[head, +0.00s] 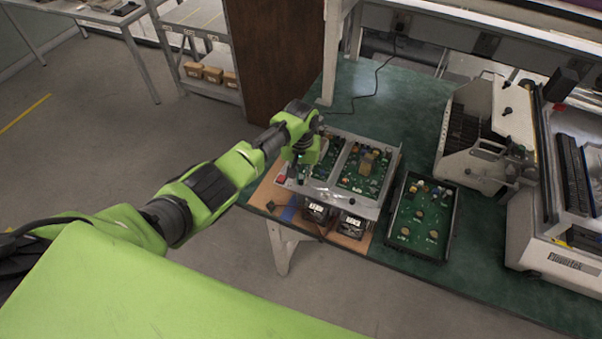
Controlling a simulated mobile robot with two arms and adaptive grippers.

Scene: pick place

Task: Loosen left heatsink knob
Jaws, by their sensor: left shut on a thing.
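The heatsink unit is a metal-framed tray (388,178) with two green circuit boards, standing on the green workbench near its left edge. Two dark fan-like blocks (335,219) with pale labels sit at its front. My left gripper (295,178) points down at the left side of the frame, close to a red part (281,179). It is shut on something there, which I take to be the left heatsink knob. The gripper and wrist hide the knob. My right gripper is not in view.
A black tray (449,238) with a green board lies right of the unit. A large white machine (560,262) fills the bench's right side. A black cable (377,80) runs across the back. A brown panel (270,55) stands behind my wrist. Bare bench (425,90) lies behind the unit.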

